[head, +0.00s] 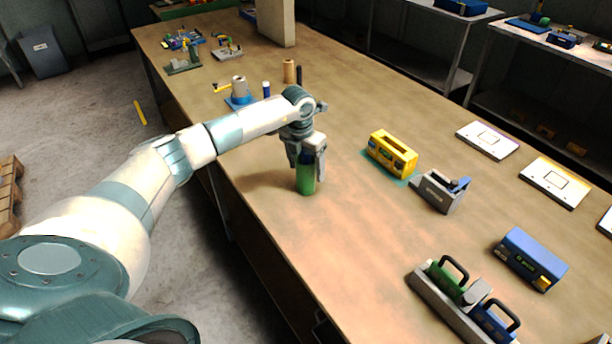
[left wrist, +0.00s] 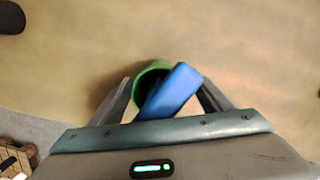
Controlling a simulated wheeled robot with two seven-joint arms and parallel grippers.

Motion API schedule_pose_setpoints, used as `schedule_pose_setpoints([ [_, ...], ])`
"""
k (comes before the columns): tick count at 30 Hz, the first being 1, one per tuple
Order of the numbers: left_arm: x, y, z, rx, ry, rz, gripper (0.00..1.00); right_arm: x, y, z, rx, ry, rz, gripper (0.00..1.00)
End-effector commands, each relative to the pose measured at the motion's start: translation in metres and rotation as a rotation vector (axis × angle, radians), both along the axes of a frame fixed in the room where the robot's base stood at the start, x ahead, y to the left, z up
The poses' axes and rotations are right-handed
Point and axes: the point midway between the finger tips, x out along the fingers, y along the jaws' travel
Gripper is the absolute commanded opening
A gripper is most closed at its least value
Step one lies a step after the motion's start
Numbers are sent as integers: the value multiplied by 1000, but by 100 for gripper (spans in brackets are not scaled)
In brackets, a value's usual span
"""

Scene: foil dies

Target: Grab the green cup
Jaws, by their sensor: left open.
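The green cup (head: 306,182) stands upright on the wooden table, near its left edge in the head view. In the left wrist view the cup's green rim (left wrist: 152,70) shows between the fingers, with a blue object (left wrist: 172,92) sticking up from it or lying in front of it; I cannot tell which. My left gripper (head: 307,160) is directly above the cup, pointing down, with its fingers on either side of the cup's upper part. It is open, and the fingers (left wrist: 165,95) stand apart around the cup. My right gripper is not in view.
A yellow block-like case (head: 392,153) and a grey device (head: 441,191) stand right of the cup. A blue case (head: 531,259) and a rack with green and blue handled parts (head: 452,306) are nearer. White plates (head: 487,140) lie along the far edge. The table around the cup is clear.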

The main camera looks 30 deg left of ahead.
Motion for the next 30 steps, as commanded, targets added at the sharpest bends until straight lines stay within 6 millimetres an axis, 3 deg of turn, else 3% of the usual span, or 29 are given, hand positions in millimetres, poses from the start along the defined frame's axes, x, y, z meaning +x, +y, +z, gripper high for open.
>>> schedule_pose_setpoints([
  [3,0,0,0,0,0,0,71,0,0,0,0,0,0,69],
  [4,0,0,0,0,0,0,66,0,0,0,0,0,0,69],
  [9,0,0,0,0,0,0,26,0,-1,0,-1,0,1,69],
  [22,1,0,4,0,-3,0,26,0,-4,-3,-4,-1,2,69],
  [30,1,0,24,-1,-5,0,26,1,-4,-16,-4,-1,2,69],
])
